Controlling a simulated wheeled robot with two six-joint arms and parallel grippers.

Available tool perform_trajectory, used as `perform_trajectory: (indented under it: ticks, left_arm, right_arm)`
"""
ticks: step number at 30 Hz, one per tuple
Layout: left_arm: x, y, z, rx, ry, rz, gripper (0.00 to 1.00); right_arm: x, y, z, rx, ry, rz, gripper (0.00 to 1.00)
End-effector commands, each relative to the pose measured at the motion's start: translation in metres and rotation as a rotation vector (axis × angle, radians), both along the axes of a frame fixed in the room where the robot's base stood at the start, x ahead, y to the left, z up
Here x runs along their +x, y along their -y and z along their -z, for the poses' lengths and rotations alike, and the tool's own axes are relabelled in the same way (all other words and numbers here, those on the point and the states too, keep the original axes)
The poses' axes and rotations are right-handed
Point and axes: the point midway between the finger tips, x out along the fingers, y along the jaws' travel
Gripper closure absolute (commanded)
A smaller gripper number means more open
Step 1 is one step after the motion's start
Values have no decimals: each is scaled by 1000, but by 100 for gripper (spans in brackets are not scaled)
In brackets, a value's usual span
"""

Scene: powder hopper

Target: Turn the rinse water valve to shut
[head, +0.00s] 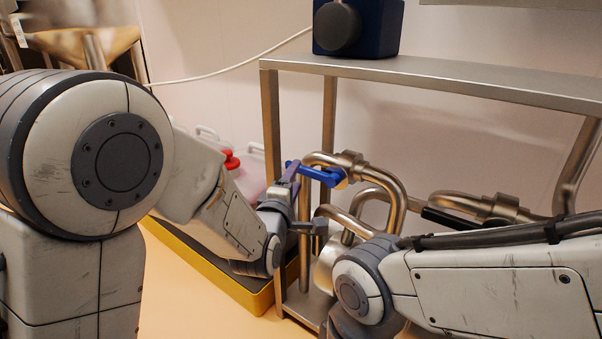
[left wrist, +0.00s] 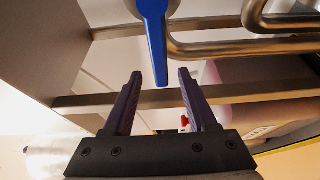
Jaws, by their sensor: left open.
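The blue valve lever (head: 322,174) sits on a bent steel pipe by the metal stand and points left in the head view. The task's rinse water valve is probably this one, but no label is readable. My left gripper (head: 291,172) is at the lever's free end, with its dark purple fingers upright. In the left wrist view the blue lever (left wrist: 155,40) reaches down into the gap between the spread fingertips (left wrist: 160,76). The fingers are open, with space on both sides of the lever. My right arm enters from the right, but its gripper is out of sight.
A steel stand (head: 440,75) frames the pipes, with a dark blue box (head: 372,25) on top. A black lever (head: 447,219) is on another pipe to the right. A yellow-edged tray (head: 215,272) and a red-capped container (head: 231,159) are behind my left arm.

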Motion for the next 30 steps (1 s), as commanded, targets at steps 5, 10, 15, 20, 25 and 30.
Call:
perform_trajectory:
  ticks: [5, 10, 15, 20, 25, 30]
  left_arm:
    - [30, 7, 3, 1, 2, -1, 43]
    - [44, 11, 2, 1, -1, 0, 43]
    - [48, 12, 1, 1, -1, 0, 43]
    - [47, 12, 1, 1, -1, 1, 43]
    - [47, 12, 1, 1, -1, 1, 100]
    - [47, 12, 1, 1, -2, 1, 100]
  right_arm:
    - [0, 0, 13, -1, -1, 0, 100]
    - [0, 0, 16, -1, -1, 0, 100]
    - [0, 0, 16, -1, -1, 0, 100]
    - [0, 0, 16, -1, -1, 0, 100]
    - [0, 0, 16, -1, -1, 0, 100]
    - [0, 0, 16, -1, -1, 0, 100]
